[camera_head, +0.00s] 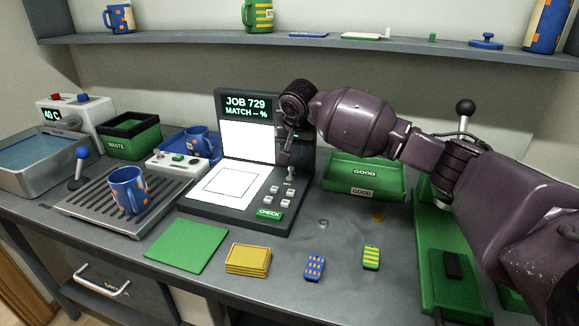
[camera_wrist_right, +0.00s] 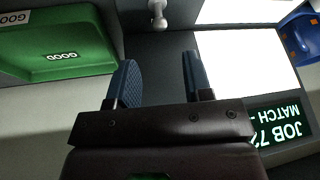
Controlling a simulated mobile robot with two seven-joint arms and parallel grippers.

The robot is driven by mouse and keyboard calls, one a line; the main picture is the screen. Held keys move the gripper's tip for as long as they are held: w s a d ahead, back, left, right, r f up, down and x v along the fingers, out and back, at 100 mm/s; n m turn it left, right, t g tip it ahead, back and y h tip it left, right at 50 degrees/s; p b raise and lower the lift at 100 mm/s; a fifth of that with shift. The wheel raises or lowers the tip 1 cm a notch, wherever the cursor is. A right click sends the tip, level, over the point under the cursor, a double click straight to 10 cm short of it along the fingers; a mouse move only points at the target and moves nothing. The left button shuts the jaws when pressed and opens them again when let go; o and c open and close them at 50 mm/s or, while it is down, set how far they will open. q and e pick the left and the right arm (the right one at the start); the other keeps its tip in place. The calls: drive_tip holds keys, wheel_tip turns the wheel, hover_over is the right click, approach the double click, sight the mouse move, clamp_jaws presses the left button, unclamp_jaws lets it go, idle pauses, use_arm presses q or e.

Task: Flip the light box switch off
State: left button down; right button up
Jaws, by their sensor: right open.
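The light box (camera_head: 225,206) stands at the middle of the counter, with a bright white upright panel (camera_head: 247,141) and a bright white flat panel (camera_head: 228,184). Its screen reads JOB 729 and MATCH -- %. A small grey toggle switch (camera_head: 291,173) stands up on its right side, above several small buttons. My right gripper (camera_head: 286,152) hangs in front of the upright part, above the switch and apart from it. In the right wrist view the gripper (camera_wrist_right: 158,78) is open and empty, and the switch (camera_wrist_right: 158,14) shows beyond the fingers. My left gripper is out of view.
A green GOOD tray (camera_head: 364,180) stands right of the light box. A green press base (camera_head: 440,255) is partly behind my right arm. A blue mug (camera_head: 127,190) stands on the grate at left. Pads and swatches (camera_head: 247,258) lie in front.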

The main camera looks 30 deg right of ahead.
sight(292, 166)
drive_tip(key=b+x, duration=0.1)
drive_tip(key=x, duration=0.5)
drive_tip(key=shift+f+b, duration=0.2)
drive_tip(key=shift+b, duration=0.1)
drive_tip(key=shift+w+d+f, duration=0.15)
drive_tip(key=shift+w+f, duration=0.15)
drive_tip(key=shift+f, duration=0.25)
